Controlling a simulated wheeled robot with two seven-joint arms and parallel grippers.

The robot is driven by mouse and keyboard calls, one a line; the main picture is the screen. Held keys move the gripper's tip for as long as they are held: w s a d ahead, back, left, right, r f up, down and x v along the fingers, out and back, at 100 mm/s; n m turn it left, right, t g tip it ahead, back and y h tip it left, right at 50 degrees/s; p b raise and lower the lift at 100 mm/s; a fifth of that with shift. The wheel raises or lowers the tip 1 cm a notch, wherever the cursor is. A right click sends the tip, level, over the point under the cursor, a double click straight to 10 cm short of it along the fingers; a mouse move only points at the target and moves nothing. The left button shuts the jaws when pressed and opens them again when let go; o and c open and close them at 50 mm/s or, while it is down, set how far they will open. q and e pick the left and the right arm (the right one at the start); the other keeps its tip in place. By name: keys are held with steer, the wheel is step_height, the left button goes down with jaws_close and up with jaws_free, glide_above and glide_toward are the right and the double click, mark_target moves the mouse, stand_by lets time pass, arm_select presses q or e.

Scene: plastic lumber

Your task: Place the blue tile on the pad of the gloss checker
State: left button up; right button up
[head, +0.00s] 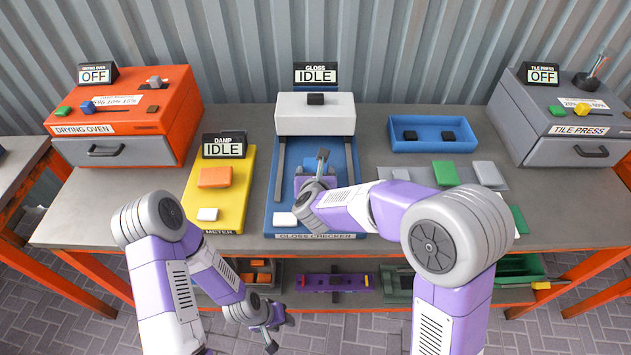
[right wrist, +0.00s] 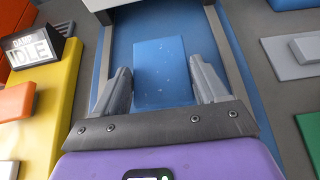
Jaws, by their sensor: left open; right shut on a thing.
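The gloss checker has a blue base (head: 342,222), a white upper housing (head: 315,113), and a display reading IDLE (head: 315,75). My right gripper (head: 318,174) is low over the middle of its base. In the right wrist view, the blue tile (right wrist: 162,72) is between the fingers of my right gripper (right wrist: 162,85), which is shut on it. Blue tile and blue base are hard to separate in the head view; the pad is hidden, and I cannot tell if the tile touches it. My left gripper (head: 274,336) is open and empty, low before the bench.
A yellow damp meter (head: 236,200) with an orange tile (head: 215,177) stands left of the checker. A blue tray (head: 433,120) and grey and green tiles (head: 446,174) lie right. The orange drying oven (head: 130,115) and grey tile press (head: 560,130) flank the bench.

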step_height(320, 180, down, 2)
steer(key=shift+f, duration=0.1)
steer(key=shift+f+b, duration=0.1)
steer(key=shift+b, duration=0.35)
steer(key=o, duration=1.1)
steer(key=shift+c, duration=0.2)
steer(key=shift+r+p, duration=0.3)
steer(key=shift+p, duration=0.1)
steer(key=p+v, duration=0.1)
steer(key=v, duration=1.1)
